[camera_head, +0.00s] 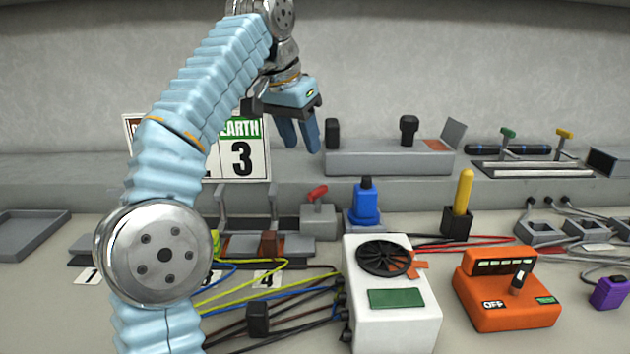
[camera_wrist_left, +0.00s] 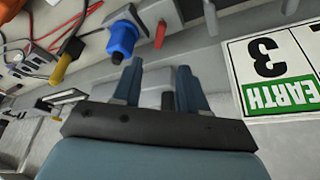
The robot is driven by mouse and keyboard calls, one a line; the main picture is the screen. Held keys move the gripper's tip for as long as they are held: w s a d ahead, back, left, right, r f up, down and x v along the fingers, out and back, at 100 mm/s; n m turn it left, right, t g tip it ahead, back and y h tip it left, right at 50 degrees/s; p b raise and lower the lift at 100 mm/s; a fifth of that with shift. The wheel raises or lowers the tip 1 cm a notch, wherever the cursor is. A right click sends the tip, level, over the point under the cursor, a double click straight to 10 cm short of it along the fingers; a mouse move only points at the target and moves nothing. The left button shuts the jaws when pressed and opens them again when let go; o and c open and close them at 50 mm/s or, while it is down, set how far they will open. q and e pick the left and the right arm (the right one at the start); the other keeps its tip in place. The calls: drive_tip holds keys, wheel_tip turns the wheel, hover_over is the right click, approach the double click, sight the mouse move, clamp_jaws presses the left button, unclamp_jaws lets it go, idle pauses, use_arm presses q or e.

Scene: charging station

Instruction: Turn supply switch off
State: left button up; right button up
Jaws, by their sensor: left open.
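An orange switch box (camera_head: 508,298) sits on the bench at the right. It has a white OFF label on its left, a green label on its right and a lever (camera_head: 519,280) between them, tilted slightly right. My left gripper (camera_head: 300,146) is open and empty, high at the back wall, far to the left of the orange box. It points down beside a black knob (camera_head: 332,134) on a grey ledge box. In the left wrist view its fingers (camera_wrist_left: 160,88) are apart, with a black knob (camera_wrist_left: 168,101) seen between them. My right gripper is not in view.
A white box with a black handwheel (camera_head: 384,258) stands left of the orange box. A blue plug (camera_head: 365,204), a red-handled switch (camera_head: 318,198) and a yellow-handled tool (camera_head: 463,192) stand behind. A purple connector (camera_head: 608,293) lies to the right. Cables cross the bench.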

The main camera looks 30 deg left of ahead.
sight(317, 189)
use_arm(q)
drive_tip(key=b+x, duration=0.4)
drive_tip(key=x, duration=0.7)
drive_tip(key=shift+s, duration=0.2)
drive_tip(key=shift+w+f, duration=0.25)
drive_tip(key=shift+f, duration=0.25)
clamp_jaws()
